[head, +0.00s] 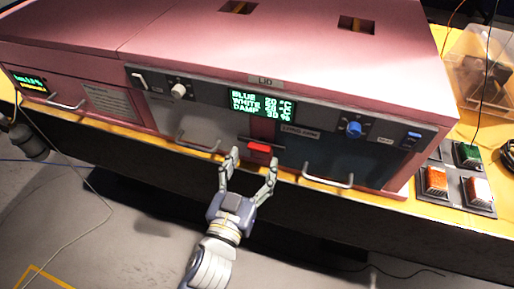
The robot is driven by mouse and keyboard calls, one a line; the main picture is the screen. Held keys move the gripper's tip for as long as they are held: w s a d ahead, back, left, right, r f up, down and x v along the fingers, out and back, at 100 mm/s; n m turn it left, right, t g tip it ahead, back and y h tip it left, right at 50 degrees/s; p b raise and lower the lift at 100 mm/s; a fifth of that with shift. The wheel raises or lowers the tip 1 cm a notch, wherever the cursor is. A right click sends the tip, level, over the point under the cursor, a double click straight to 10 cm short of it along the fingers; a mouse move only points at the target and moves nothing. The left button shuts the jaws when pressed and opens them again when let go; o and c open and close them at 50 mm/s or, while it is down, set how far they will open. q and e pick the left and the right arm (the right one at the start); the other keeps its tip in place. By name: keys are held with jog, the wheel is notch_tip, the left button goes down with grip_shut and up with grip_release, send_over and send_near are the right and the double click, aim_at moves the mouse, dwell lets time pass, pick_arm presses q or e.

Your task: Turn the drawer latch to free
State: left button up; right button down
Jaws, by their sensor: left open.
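The drawer latch (259,147) is a small red bar lying roughly level on the front of the pink enclosure, between two drawer fronts. The left drawer (190,133) is grey and the right drawer (330,158) is dark; each has a metal handle, and both look closed. My left gripper (253,160) is open just below the latch, its two fingers pointing up toward it, one on each side. Nothing shows between the fingers. Whether a fingertip touches the latch I cannot tell. My right gripper is not in view.
Above the latch are a green-lettered display (261,103), a white knob (179,91) and a blue knob (354,129). A block of coloured buttons (455,187) and a clear bin (484,75) stand at the right. Thin cables hang at the left. The grey floor in front is mostly clear.

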aim_at(258, 151)
pick_arm(q)
jog(key=shift+p+x, duration=0.35)
jog(key=shift+x, duration=1.6)
jog(key=c, duration=1)
